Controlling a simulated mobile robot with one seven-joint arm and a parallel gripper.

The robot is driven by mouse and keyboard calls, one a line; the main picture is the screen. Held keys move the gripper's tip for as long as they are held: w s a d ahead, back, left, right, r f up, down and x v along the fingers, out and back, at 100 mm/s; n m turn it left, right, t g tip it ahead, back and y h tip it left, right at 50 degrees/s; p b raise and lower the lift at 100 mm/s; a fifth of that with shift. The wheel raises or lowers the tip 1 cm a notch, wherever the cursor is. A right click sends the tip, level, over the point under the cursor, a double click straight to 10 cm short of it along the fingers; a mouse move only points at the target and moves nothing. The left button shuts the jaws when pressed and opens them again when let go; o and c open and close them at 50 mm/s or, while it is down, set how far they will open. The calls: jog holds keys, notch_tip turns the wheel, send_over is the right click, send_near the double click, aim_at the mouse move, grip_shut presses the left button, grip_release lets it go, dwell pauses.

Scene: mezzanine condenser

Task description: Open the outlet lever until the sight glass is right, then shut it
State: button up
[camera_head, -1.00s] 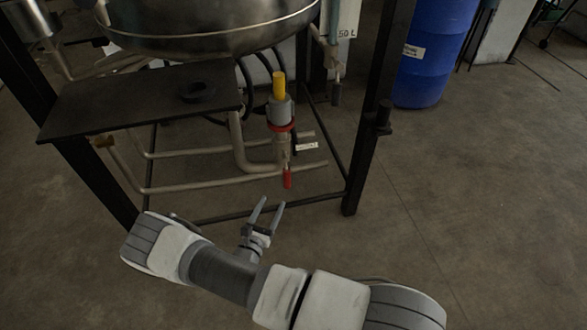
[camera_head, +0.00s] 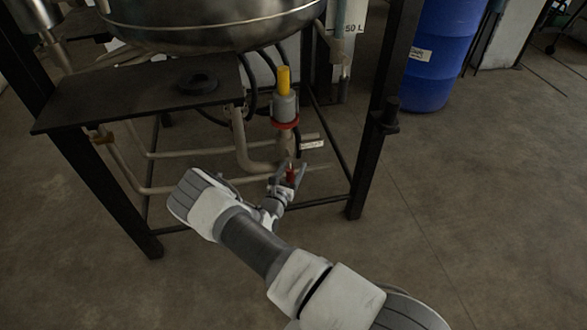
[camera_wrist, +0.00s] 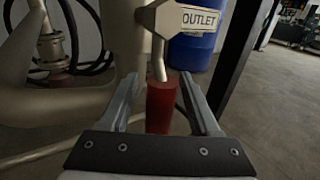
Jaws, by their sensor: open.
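The outlet lever has a red grip (camera_wrist: 161,106) on a thin metal stem that runs up beside the OUTLET label (camera_wrist: 199,19). In the head view the red grip (camera_head: 291,175) hangs down below the pipework, with the label (camera_head: 313,145) to its upper right. My gripper (camera_wrist: 160,92) is open, with one finger on each side of the red grip; I cannot tell whether either finger touches it. In the head view my gripper (camera_head: 290,170) is at the lever. A yellow-topped fitting (camera_head: 284,80) with a red ring stands above. I cannot make out the sight glass.
A dark frame with upright legs (camera_head: 371,150) surrounds the pipes. A steel vessel (camera_head: 210,22) hangs above, next to a dark shelf (camera_head: 140,105). A blue barrel (camera_head: 440,70) stands behind right. The floor in front is clear.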

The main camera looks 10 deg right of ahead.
grip_shut()
dwell(0.4)
dwell(1.1)
